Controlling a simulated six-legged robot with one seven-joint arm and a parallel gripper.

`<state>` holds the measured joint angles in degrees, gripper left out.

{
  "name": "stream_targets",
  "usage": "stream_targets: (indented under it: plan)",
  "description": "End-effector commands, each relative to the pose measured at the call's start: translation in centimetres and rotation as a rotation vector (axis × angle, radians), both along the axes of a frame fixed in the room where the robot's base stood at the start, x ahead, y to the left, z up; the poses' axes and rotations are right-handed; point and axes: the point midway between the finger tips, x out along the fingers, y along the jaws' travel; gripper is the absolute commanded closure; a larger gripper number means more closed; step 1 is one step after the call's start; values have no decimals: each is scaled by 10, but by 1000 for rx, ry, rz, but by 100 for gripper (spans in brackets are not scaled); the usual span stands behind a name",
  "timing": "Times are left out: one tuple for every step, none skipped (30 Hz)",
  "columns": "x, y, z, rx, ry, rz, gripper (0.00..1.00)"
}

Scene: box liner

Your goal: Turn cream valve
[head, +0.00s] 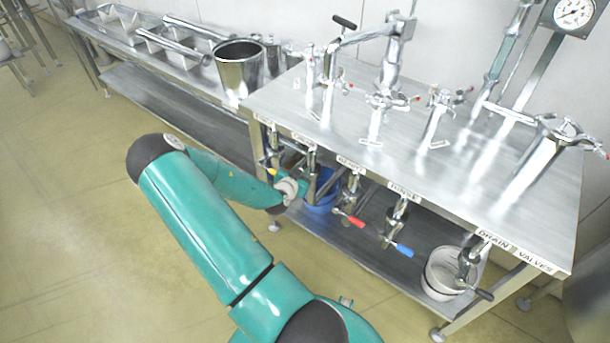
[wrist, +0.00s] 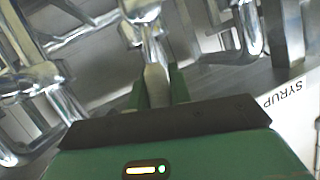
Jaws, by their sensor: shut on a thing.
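Several valves hang under the front edge of the steel table. The second valve from the left (head: 312,160) hangs below a small label that I cannot read clearly. My gripper (head: 306,186) reaches under the edge at this valve, and my wrist partly hides its handle. In the wrist view, the green fingers of my gripper (wrist: 160,84) are shut on a pale valve handle (wrist: 156,84), one finger on each side. The handle runs up to a shiny metal valve body (wrist: 145,12). How far the valve is turned I cannot tell.
A yellow-tipped handle (head: 271,171) is close on the left; a red handle (head: 350,218) and blue handle (head: 400,247) are to the right. A SYRUP label (wrist: 285,93) shows upside down. A blue bucket (head: 325,203) stands below. Floor at left is clear.

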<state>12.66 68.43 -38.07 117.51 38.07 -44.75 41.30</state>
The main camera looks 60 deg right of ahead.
Motion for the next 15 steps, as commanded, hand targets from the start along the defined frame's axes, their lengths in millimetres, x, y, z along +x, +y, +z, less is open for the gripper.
stream_targets:
  plan:
    - [5, 2, 0, 7, 30, 4, 100]
    - [6, 1, 0, 10, 51, 5, 100]
    - [8, 1, 0, 13, 76, 4, 100]
    - [8, 1, 0, 17, 94, 3, 100]
    - [10, 1, 0, 19, 110, 4, 100]
    - [11, 1, 0, 22, 128, 5, 100]
    - [12, 0, 0, 24, 141, 4, 100]
    - [13, 0, 0, 26, 153, 5, 100]
    - [14, 0, 0, 29, 168, 5, 100]
    - [14, 0, 0, 30, 176, 4, 100]
    - [15, 0, 0, 30, 184, 4, 100]
    - [15, -1, 0, 32, 193, 3, 100]
    - [15, -1, 0, 34, 200, 4, 100]
    - [16, -1, 0, 34, 205, 4, 100]
    - [16, -1, 0, 34, 209, 3, 100]
